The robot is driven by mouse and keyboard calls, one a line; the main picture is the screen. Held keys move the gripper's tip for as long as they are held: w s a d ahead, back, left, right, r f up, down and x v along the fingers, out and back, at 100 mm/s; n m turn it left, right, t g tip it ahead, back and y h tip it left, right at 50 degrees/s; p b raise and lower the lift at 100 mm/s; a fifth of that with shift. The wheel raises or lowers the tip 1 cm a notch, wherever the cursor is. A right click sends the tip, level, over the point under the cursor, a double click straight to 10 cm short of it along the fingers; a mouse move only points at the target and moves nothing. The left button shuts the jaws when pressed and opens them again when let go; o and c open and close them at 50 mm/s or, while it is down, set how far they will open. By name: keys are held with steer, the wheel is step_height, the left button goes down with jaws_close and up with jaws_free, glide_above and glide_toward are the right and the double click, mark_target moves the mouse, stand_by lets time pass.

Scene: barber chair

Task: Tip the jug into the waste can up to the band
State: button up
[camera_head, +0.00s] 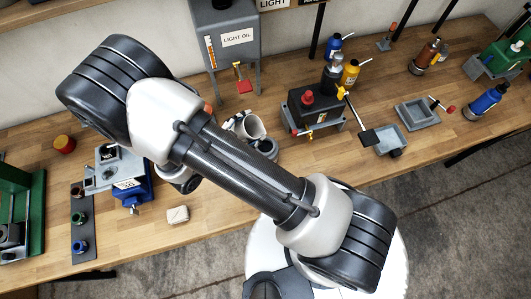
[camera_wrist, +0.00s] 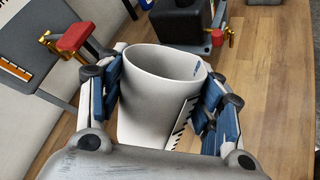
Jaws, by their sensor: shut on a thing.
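The white jug (camera_wrist: 150,105) stands between the blue-padded fingers of my gripper (camera_wrist: 163,88), which is shut on it. Its open mouth faces the wrist camera, with a small blue mark inside the far wall and a black-ticked scale on its right side. No liquid is clearly visible inside. In the head view the jug (camera_head: 254,126) shows just past my forearm, with my gripper (camera_head: 248,134) partly hidden. A dark can with a red cap (camera_head: 307,99) sits on a grey stand to the right; its label is unreadable, so I cannot confirm it as the waste can.
A grey "LIGHT OIL" tank (camera_head: 235,40) with a red tap (camera_head: 242,85) stands behind the jug. Several bottles (camera_head: 350,73) and a grey tray (camera_head: 417,112) are farther right. A blue-and-grey device (camera_head: 130,190) stands left.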

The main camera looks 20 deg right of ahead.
stand_by(0.4)
steer(key=shift+f+m+y+b, duration=0.2)
steer(key=shift+m+y+b, duration=0.2)
steer(key=shift+b, duration=0.15)
steer(key=shift+d+f+y+b, duration=0.15)
steer(key=shift+y+b, duration=0.15)
steer(key=shift+b, duration=0.35)
steer(key=shift+m, duration=0.3)
steer(key=shift+s+d+f+m+t+y+b, duration=0.2)
steer(key=shift+f+m+y+b, duration=0.35)
steer(key=shift+b, duration=1.35)
steer(key=shift+s+d+f+m+t+y+b, duration=0.1)
steer(key=shift+d+f+m+t+y+b, duration=0.4)
steer(key=shift+b, duration=1.35)
steer(key=shift+a+r+n+g, duration=0.25)
steer(key=shift+a+r+g, duration=0.05)
steer(key=shift+a+r, duration=0.1)
steer(key=shift+w+a+r+n+h+p, duration=0.2)
steer(key=shift+r+n+h+p, duration=0.2)
steer(key=shift+p, duration=0.5)
steer(key=shift+w+a+r+n+h+p, duration=0.2)
steer(key=shift+n+h+p, duration=0.25)
steer(key=shift+p, duration=0.45)
steer(key=shift+s+g, duration=0.15)
steer(key=shift+g, duration=0.15)
